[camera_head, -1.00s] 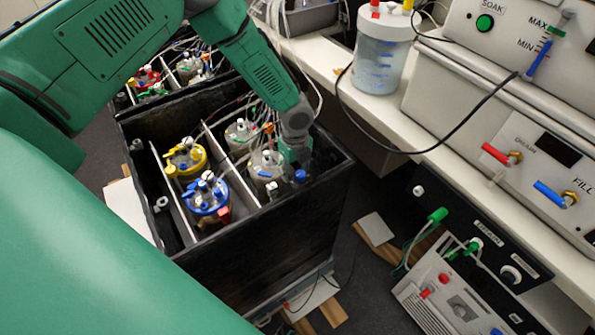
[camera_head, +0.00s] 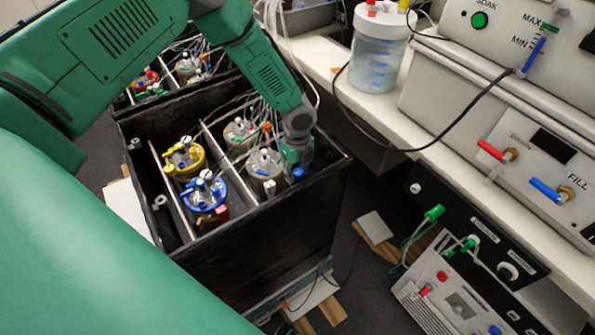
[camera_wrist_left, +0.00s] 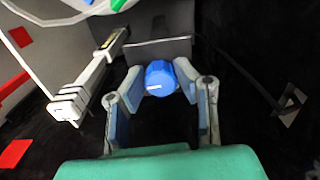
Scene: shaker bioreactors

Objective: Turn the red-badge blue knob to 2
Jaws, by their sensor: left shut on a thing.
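The blue knob (camera_wrist_left: 160,78) is between the two fingers of my left gripper (camera_wrist_left: 159,84) in the left wrist view, with a small white mark on its face. In the head view the blue knob (camera_head: 298,173) shows at the tip of my left gripper (camera_head: 298,162), inside the right end of the black box (camera_head: 285,225). The left gripper is shut on the knob, a finger on each side. No red badge can be made out on the knob. My right gripper is not in view.
Jars with a yellow lid (camera_head: 186,158) and a blue lid (camera_head: 205,195) stand in the box beside a divider. A white bar-like part (camera_wrist_left: 85,90) lies left of the gripper. The bench (camera_head: 435,150) with a clear vessel (camera_head: 378,60) and control panels is to the right.

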